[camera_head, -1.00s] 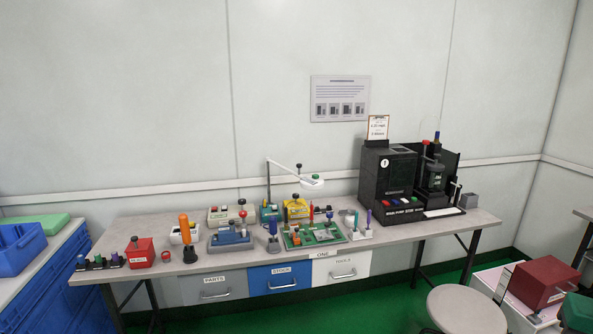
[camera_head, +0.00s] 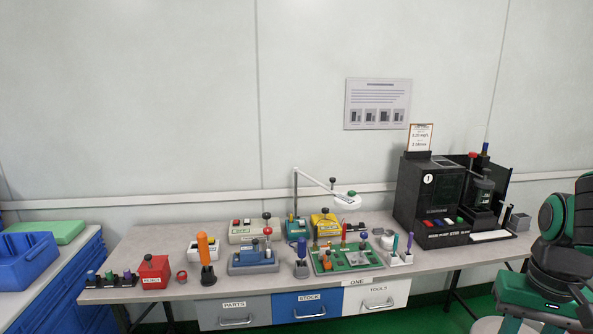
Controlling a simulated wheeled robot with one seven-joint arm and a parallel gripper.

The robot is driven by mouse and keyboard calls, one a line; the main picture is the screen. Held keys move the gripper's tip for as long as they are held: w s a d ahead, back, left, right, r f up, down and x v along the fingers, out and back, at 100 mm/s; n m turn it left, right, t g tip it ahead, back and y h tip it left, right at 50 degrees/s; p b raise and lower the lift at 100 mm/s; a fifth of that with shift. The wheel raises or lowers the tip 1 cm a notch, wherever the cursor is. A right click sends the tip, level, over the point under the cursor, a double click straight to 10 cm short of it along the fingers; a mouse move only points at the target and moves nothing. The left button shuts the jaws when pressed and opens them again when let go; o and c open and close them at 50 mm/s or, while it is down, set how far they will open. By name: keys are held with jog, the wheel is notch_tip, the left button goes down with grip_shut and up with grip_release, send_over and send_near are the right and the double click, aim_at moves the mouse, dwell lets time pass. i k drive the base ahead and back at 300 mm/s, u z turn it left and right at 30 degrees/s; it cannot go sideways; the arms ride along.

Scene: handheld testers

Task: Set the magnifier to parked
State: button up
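The magnifier (camera_head: 344,201) is a round white head on a thin white jointed arm. The arm rises from a post at the back of the workbench (camera_head: 150,240) and slopes down to the right. The head hangs over the rear of the green circuit board (camera_head: 328,266), near a yellow tester (camera_head: 325,224). A dark knob stands up near the head. Part of my green and black arm shows at the right edge, well to the right of the magnifier. My gripper's fingers cannot be made out.
A black test station (camera_head: 427,195) stands at the back right. An orange-handled tool (camera_head: 203,250), a blue fixture (camera_head: 252,260) and a red box (camera_head: 152,270) crowd the front left and middle. Drawers (camera_head: 298,306) hang below. A blue crate (camera_head: 22,262) is at far left.

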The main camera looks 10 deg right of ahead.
aim_at(342, 200)
jog(key=z, duration=0.1)
jog(key=i, duration=1.1)
jog(key=z, duration=0.4)
